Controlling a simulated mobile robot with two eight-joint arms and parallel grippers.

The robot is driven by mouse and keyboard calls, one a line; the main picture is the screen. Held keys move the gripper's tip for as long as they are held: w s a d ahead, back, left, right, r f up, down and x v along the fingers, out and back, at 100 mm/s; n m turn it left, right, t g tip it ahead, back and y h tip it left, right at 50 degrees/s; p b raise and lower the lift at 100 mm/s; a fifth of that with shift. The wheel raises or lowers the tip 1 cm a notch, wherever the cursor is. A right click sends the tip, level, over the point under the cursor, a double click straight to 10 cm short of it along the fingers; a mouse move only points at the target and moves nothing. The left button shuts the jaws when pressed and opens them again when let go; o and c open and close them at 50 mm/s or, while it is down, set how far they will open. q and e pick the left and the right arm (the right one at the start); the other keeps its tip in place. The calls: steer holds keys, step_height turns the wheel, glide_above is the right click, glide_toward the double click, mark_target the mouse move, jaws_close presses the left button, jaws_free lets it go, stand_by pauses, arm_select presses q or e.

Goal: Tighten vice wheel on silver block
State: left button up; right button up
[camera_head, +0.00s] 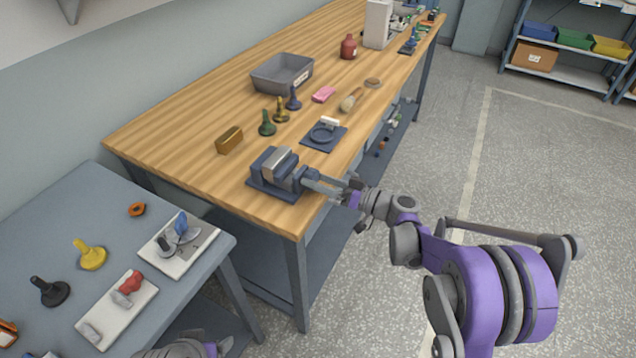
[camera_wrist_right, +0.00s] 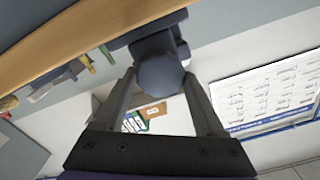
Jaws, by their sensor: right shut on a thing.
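The blue vice (camera_head: 272,192) stands at the near edge of the wooden workbench. The silver block (camera_head: 279,161) sits between its jaws. Any gap between block and jaws is too small to tell. The vice wheel (camera_head: 305,175) is on the right side of the vice, facing my right arm. My right gripper (camera_head: 315,182) is shut on the wheel. In the right wrist view, the round dark wheel (camera_wrist_right: 160,76) sits between the two fingers of that gripper (camera_wrist_right: 160,88). A grey and purple part of my left arm shows at the bottom edge; its gripper is not visible.
A lower grey table (camera_head: 60,215) with mixed parts stands left. The floor at right is open.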

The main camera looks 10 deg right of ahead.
steer(key=m+b, duration=0.1)
steer(key=m, duration=0.3)
steer(key=shift+f+m, duration=0.15)
steer(key=shift+m, duration=0.15)
steer(key=shift+m+b, duration=0.5)
steer(key=shift+m, duration=1.2)
steer(key=o, duration=1.3)
steer(key=shift+o, duration=0.2)
steer(key=v, duration=1.1)
steer(key=shift+w, duration=0.1)
